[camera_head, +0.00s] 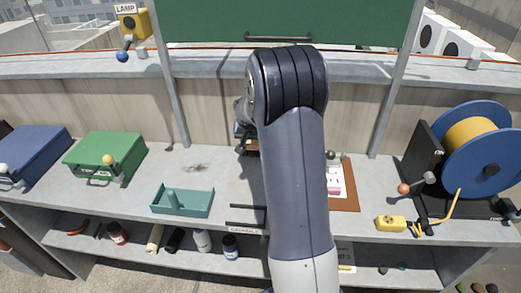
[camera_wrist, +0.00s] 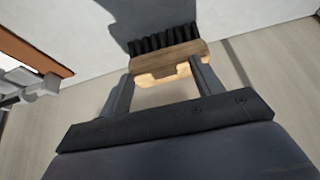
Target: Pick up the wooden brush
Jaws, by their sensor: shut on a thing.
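The wooden brush (camera_wrist: 165,58) has a light brown wooden back and a row of black bristles. In the wrist view it sits between the two fingers of my gripper (camera_wrist: 162,80), which is shut on it. The bristles point away from the gripper, toward a pale grey surface that carries a dark shadow. I cannot tell whether the bristles touch that surface. In the head view my arm covers most of the gripper, and the brush cannot be made out clearly there.
A teal tray (camera_head: 183,212) and a green case (camera_head: 103,158) stand left on the grey bench. A brown clipboard (camera_head: 350,190), a yellow box (camera_head: 391,223) and a blue cable reel (camera_head: 485,150) are right. A green panel (camera_head: 290,20) rises behind. Bottles and tools fill the lower shelf.

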